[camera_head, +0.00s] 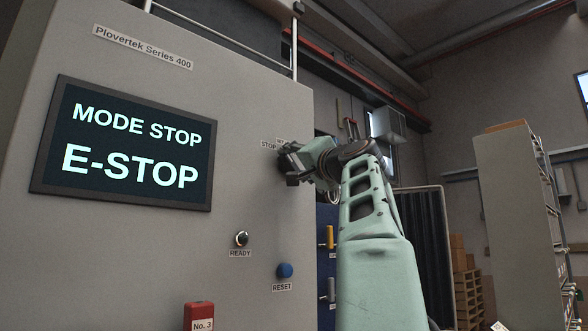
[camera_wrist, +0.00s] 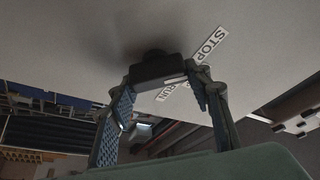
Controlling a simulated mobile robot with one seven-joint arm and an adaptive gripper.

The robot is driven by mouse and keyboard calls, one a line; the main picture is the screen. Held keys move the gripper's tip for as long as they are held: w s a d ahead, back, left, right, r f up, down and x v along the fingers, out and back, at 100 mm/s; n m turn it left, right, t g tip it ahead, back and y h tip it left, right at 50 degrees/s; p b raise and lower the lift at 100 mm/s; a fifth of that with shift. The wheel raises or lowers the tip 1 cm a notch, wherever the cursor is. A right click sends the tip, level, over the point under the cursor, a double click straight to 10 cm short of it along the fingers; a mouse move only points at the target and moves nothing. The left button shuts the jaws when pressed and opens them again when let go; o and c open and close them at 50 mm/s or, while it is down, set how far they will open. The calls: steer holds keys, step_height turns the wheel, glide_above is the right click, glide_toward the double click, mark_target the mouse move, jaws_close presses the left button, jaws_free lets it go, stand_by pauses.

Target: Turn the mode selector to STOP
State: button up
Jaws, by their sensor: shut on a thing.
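The mode selector (camera_wrist: 153,68) is a dark knob on the grey cabinet face in the wrist view. My gripper (camera_wrist: 163,88) has its fingers on either side of the knob and is shut on it. A white mark shows on the knob's right part. A STOP label (camera_wrist: 211,45) lies to its upper right, and a RUN label (camera_wrist: 172,91) is partly covered by the knob. In the head view my gripper (camera_head: 288,168) hides the knob. The screen (camera_head: 130,145) reads MODE STOP and E-STOP.
On the cabinet (camera_head: 240,85), a READY lamp (camera_head: 241,239) and a blue RESET button (camera_head: 285,270) sit below my gripper. A red No. 3 box (camera_head: 199,316) is at the bottom. Shelving (camera_head: 510,200) stands at the right.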

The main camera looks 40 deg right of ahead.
stand_by(0.4)
steer(key=o, duration=1.2)
steer(key=shift+c, duration=0.2)
steer(key=v, duration=0.7)
steer(key=shift+s, duration=0.2)
